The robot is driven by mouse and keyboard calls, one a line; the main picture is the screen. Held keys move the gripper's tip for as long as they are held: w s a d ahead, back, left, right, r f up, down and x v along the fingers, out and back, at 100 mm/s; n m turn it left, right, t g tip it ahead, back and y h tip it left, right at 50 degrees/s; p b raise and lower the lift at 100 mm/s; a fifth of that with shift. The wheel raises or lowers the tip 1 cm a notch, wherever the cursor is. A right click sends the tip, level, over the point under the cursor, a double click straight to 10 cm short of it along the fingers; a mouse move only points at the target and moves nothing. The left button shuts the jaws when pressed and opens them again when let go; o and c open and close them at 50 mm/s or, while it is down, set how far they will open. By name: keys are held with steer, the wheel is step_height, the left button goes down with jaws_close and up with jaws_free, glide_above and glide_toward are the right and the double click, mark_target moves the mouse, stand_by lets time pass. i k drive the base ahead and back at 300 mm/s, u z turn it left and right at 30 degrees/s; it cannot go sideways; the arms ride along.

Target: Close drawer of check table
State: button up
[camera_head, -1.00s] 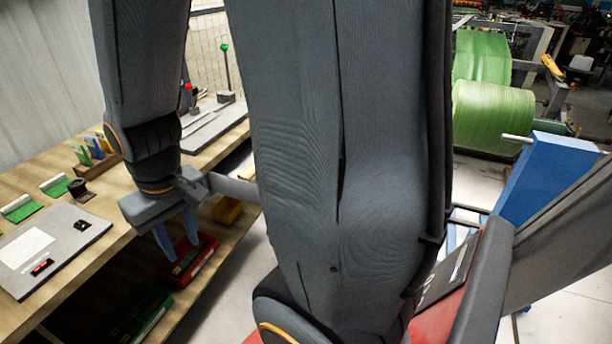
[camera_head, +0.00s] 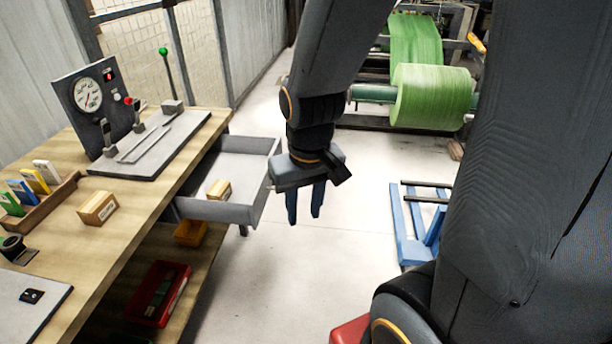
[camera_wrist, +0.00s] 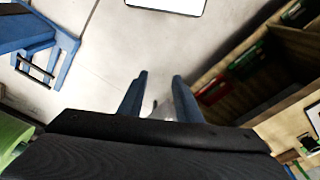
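The check table (camera_head: 128,215) is a wooden bench at the left in the head view. Its grey drawer (camera_head: 222,211) is pulled out from the table's right side, with a small cardboard box (camera_head: 219,189) inside. My gripper (camera_head: 305,205) hangs pointing down just right of the drawer's front and looks apart from it. Its two blue fingers are spread with nothing between them. The wrist view also shows the gripper (camera_wrist: 158,85) empty over the floor. The drawer is not clearly seen in the wrist view.
A gauge panel (camera_head: 88,101) and a grey test plate stand on the table. A red bin (camera_head: 158,293) and a yellow bin (camera_head: 190,232) are on the lower shelf. A blue frame (camera_head: 408,225) is on the floor to the right. The floor between is clear.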

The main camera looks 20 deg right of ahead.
mark_target(242, 161)
steer(key=z, duration=0.1)
steer(key=i, duration=0.5)
steer(key=u, duration=0.05)
steer(key=k, duration=0.5)
steer(key=u, duration=0.45)
steer(key=i, duration=0.85)
steer(key=z, duration=0.3)
